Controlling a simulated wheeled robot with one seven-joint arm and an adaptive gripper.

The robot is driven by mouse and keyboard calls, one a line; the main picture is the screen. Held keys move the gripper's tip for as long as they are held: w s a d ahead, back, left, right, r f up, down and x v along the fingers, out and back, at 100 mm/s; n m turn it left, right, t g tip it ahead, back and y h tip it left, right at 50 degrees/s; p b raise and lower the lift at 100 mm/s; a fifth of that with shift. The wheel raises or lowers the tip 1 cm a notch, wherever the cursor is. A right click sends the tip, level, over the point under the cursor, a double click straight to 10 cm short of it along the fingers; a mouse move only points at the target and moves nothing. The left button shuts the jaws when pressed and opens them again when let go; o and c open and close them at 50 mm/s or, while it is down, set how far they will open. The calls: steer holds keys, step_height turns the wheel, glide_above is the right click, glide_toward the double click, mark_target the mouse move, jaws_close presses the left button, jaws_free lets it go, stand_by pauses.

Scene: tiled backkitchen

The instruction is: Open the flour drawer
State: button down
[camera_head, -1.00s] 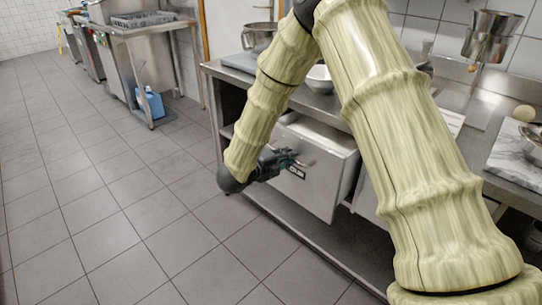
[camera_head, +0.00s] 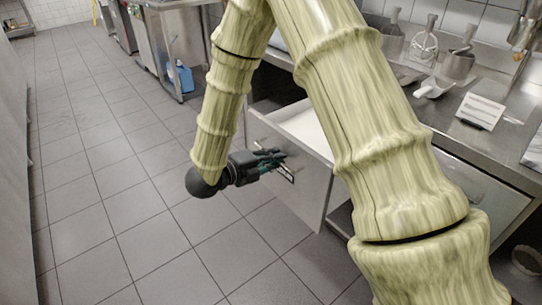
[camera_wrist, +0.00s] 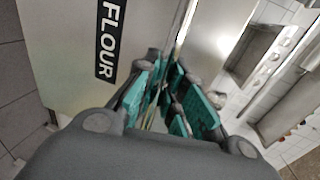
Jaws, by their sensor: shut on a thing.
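The flour drawer (camera_head: 300,188) is a grey metal drawer under the steel counter, and it stands pulled out. Its open top shows a pale interior (camera_head: 308,128). In the wrist view the drawer front (camera_wrist: 70,65) carries a black label reading FLOUR (camera_wrist: 109,38). My gripper (camera_head: 276,160) is at the front face of the drawer, shut on its metal bar handle (camera_head: 287,174). In the wrist view my gripper's green-padded fingers (camera_wrist: 172,90) close around the handle, which they partly hide. My arm hides the right part of the drawer in the head view.
The steel counter (camera_head: 455,130) bears utensils, a white scoop (camera_head: 433,88) and a white card (camera_head: 481,110). A blue container (camera_head: 181,77) sits under a steel table at the back. The tiled floor (camera_head: 130,215) left of the drawer is clear.

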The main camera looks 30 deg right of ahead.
steer(key=c, duration=1.5)
jaws_free()
steer(key=v, duration=1.2)
